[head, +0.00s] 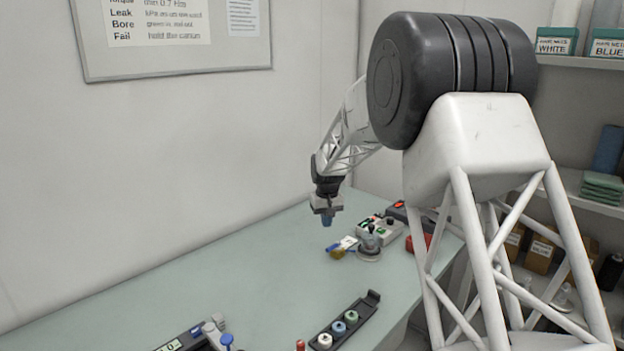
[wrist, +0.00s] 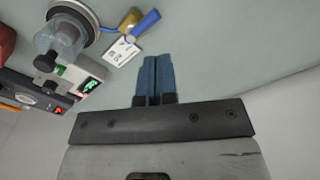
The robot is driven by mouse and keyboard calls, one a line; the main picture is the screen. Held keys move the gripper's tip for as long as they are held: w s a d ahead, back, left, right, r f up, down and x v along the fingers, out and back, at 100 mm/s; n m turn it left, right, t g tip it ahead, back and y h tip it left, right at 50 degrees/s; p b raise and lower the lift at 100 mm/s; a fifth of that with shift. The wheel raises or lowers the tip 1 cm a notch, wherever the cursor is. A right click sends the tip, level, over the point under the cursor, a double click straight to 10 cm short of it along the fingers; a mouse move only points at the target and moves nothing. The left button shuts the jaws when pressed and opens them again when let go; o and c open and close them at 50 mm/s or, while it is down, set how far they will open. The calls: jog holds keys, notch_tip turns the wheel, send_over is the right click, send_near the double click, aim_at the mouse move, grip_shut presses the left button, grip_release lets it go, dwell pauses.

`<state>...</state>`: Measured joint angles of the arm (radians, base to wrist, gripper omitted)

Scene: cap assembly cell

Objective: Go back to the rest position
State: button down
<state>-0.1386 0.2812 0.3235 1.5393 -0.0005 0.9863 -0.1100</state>
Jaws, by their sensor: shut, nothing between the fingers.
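My gripper (head: 327,220) hangs over the far part of the bench, with its blue fingers pointing down. In the wrist view the two blue fingers (wrist: 154,80) lie side by side, closed together, with nothing between them. The fingers are apart from the things on the bench. My arm reaches out from the right side of the head view.
A clear cup on a round base (head: 369,247) stands near a tag with a blue-handled item (head: 342,246). A grey box with buttons (head: 380,230) sits behind. The bench's left part (head: 200,285) is clear.

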jog(key=s+d+r, duration=0.3)
jog(key=s+r, duration=0.2)
jog(key=s, duration=0.4)
jog(key=s+d+r+m+t, duration=0.1)
jog(key=s+d+r, duration=0.3)
jog(key=s, duration=0.6)
jog(key=s+d+r, duration=0.1)
jog(key=s+r, duration=0.5)
jog(key=s, duration=0.3)
jog(key=s+d+f+m, duration=0.1)
jog(key=s+d, duration=0.1)
jog(key=s, duration=1.2)
jog(key=s+d+f+m+t, duration=0.1)
jog(key=s+d+f, duration=0.1)
jog(key=s, duration=1.3)
jog(key=shift+s+d+f, duration=0.25)
jog(key=shift+s, duration=0.05)
